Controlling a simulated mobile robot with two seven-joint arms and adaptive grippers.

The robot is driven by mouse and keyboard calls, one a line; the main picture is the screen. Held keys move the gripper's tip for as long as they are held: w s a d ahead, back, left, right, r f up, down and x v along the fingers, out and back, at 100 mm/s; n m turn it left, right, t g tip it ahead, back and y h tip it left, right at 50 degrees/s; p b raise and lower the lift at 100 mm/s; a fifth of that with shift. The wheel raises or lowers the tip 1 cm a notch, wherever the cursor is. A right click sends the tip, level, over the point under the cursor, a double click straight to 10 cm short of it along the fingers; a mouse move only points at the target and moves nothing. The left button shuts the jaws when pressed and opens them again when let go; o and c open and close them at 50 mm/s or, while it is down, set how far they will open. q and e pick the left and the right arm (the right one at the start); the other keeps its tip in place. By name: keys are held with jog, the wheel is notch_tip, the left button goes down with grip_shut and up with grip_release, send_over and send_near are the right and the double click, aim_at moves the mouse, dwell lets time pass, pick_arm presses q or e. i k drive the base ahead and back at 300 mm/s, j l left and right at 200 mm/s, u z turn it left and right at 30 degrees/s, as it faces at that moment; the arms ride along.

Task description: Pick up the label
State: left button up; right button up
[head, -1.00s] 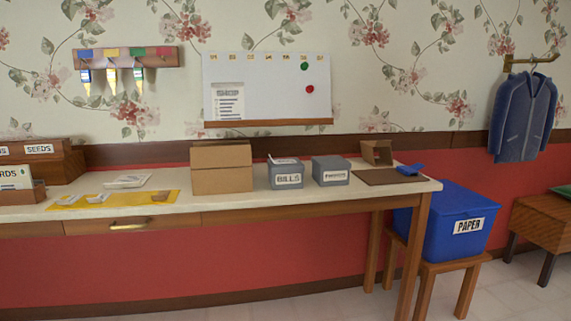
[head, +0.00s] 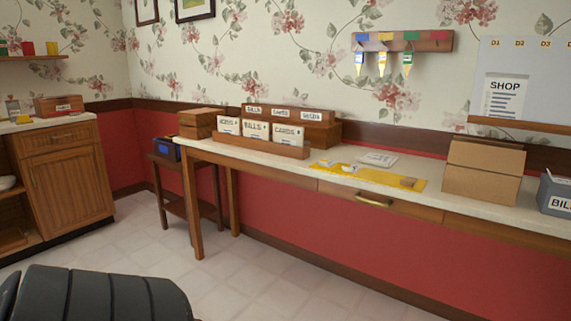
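Small white pieces lie on a yellow mat (head: 378,176) on the long table in the head view. One white piece (head: 324,162) is at the mat's left end and another white piece (head: 349,168) is just right of it. They may be labels, but they are too small to tell. A small brown piece (head: 408,182) lies at the mat's right end. White printed labels also show on the fronts of the file cards and boxes. Neither of my grippers is in view.
Behind the mat lies a white paper stack (head: 377,159). A cardboard box (head: 481,171) and a grey bills box (head: 555,196) stand to the right, and a wooden card file (head: 262,144) to the left. A dark ribbed form (head: 95,293) fills the bottom left. The floor (head: 150,240) before the table is partly clear.

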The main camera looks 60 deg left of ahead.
aim_at(328, 162)
jog(key=u, duration=1.55)
jog(key=i+j+z, duration=0.1)
jog(key=z, duration=0.9)
jog(key=j+z, duration=0.35)
jog(key=j, duration=0.2)
jog(key=j+z, duration=0.4)
jog(key=j, duration=0.15)
